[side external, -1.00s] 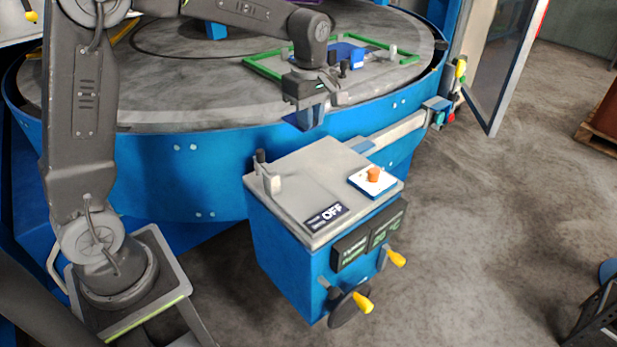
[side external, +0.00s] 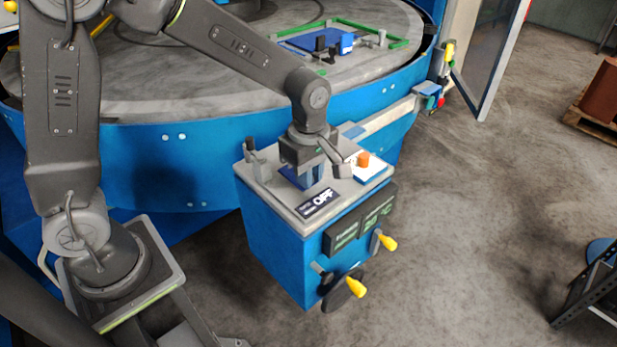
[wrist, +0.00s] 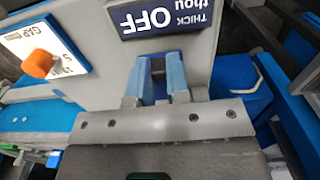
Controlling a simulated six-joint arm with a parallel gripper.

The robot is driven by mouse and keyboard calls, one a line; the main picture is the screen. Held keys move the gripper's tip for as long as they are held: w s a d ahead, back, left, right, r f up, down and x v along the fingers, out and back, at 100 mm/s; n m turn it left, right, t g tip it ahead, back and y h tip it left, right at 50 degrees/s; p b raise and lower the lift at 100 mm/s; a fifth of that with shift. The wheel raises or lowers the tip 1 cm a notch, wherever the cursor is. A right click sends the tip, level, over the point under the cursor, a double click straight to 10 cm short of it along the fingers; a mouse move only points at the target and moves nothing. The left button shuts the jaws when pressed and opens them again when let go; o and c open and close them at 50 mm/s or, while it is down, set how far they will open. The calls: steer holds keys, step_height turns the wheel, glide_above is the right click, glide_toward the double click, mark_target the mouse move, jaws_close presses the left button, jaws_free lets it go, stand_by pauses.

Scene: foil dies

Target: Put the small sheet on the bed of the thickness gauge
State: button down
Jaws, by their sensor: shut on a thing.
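The thickness gauge is a blue cabinet with a grey top (side external: 285,208); its display (side external: 317,202) reads OFF. The display also shows upside down in the wrist view (wrist: 160,17). My gripper (side external: 308,180) is over the middle of the grey top, behind the display, fingers down. It is shut on the small sheet (side external: 289,177), a thin dark blue piece showing at the left of the fingers. In the wrist view the blue fingers (wrist: 160,75) are close together with a dark blue sliver between them. Whether the sheet touches the top I cannot tell.
A post with a black knob (side external: 251,146) stands at the top's back left. A white plate with an orange knob (side external: 363,159) is at its right. Yellow-handled cranks (side external: 355,287) stick out in front. Behind is the round table (side external: 180,85) with a green frame (side external: 350,25).

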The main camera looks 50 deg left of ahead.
steer(key=shift+f, duration=0.75)
steer(key=shift+f, duration=0.15)
steer(key=c, duration=1.1)
jaws_free()
step_height(320, 180, up, 12)
steer(key=r, duration=0.1)
steer(key=s+a+r+m+t, duration=0.1)
steer(key=s+a+m+t, duration=0.1)
steer(key=s+m, duration=0.6)
steer(key=s+a+r+m+t, duration=0.1)
steer(key=s+a+m+t, duration=0.2)
steer(key=s+m, duration=0.5)
steer(key=shift+s+a+m+t, duration=0.3)
steer(key=shift+a+m, duration=0.15)
steer(key=shift+m, duration=0.55)
